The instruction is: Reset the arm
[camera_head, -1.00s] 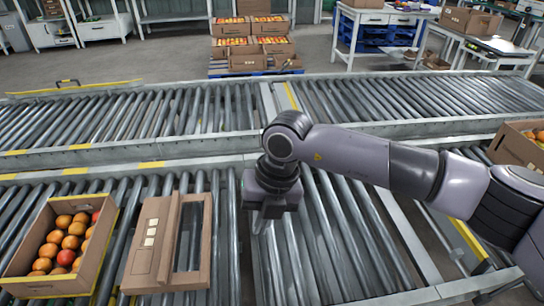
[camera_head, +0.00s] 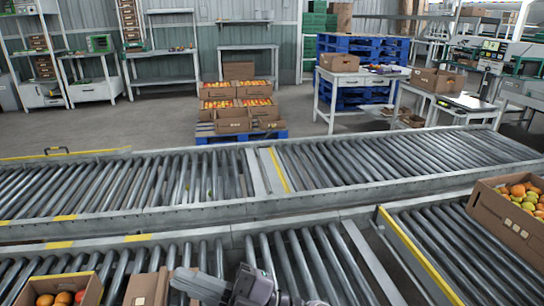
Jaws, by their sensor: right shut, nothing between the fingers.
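My right gripper (camera_head: 200,284) shows at the bottom edge of the head view, low over the near roller conveyor (camera_head: 300,262). It points to the left, and its fingers are shut with nothing between them. Most of my right arm is below the picture. My left gripper is not in view. Just left of the right gripper is a brown cardboard piece (camera_head: 146,289), partly cut off by the bottom edge.
A far roller conveyor (camera_head: 400,165) runs across the middle, mostly bare. Behind are stacked tomato boxes on a blue pallet (camera_head: 240,137), a white table (camera_head: 345,82) and shelves (camera_head: 160,62).

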